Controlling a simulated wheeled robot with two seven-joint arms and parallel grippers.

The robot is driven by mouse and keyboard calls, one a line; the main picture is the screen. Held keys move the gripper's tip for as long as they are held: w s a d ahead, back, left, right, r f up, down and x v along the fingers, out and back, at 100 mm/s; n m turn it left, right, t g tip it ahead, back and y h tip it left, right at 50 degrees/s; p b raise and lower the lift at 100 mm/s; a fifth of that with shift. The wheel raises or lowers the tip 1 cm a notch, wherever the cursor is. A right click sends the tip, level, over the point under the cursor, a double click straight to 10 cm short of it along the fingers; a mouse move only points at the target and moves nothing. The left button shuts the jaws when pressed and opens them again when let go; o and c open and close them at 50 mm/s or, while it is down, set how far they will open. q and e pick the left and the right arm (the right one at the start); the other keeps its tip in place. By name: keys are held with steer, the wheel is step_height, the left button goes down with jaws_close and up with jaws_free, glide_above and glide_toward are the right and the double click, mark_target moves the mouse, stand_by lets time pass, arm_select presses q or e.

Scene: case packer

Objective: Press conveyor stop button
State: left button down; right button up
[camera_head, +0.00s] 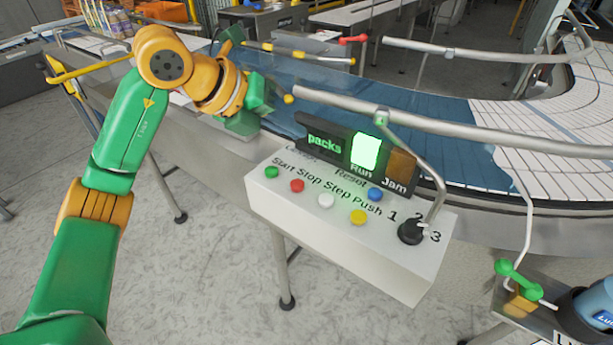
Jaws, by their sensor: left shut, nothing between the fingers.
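The control box (350,225) is pale grey and stands at the conveyor's near edge. Its red button (297,186), by the label "Stop", is uncovered, between a green button (271,172) and a white button (326,201). A yellow button (358,217) and a blue button (375,194) are further right. My left gripper (250,112) is shut and empty, over the conveyor's near edge, behind and left of the buttons. It is clear of the red button. My right gripper is out of view.
A display panel (327,142) at the box's back reads "packs", with a lit "Run" lamp (366,152) and a dim "Jam" lamp (400,172). A black selector (411,231) has a bent lever. A metal guide rail (480,130) passes behind. The floor in front is clear.

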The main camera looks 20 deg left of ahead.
mark_target(293, 186)
arm_select(q)
step_height(293, 186, down, 8)
steer(key=b, duration=0.7)
steer(key=shift+s+a+f+b, duration=0.1)
steer(key=shift+b, duration=0.2)
steer(key=shift+f, duration=0.35)
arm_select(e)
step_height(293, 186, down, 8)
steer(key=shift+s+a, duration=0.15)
arm_select(q)
steer(key=shift+r, duration=0.1)
stand_by(0.6)
steer(key=shift+f+b, duration=0.45)
steer(key=shift+b, duration=0.1)
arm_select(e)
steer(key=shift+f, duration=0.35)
